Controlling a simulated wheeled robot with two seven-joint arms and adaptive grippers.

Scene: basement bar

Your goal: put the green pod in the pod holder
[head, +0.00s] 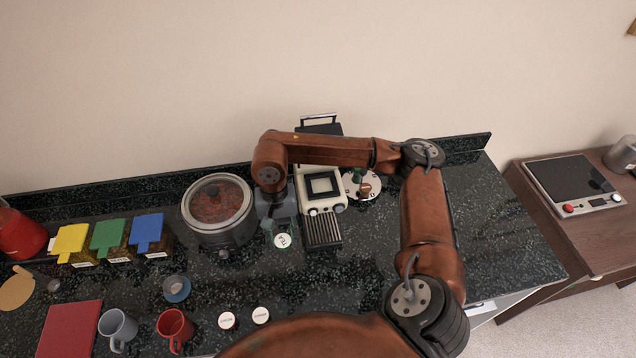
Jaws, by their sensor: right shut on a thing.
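The green pod (283,241) has a pale lidded top with dark lettering and a green rim. It is at the fingertips of my right gripper (274,227), which is shut on it, left of the coffee machine. The gripper's wrist hides part of the fingers. A round pale holder (350,182) stands right of the machine, with a dark green piece and a brown piece on it. It looks like the pod holder. My left gripper is not in view.
The coffee machine (322,185) with its drip tray (322,231) stands beside the gripper. A round cooker (218,220) is close on the left. Two white-topped pods (227,320) (261,315), a red mug (174,328) and a grey mug (118,327) stand in front. Counter right of my arm is clear.

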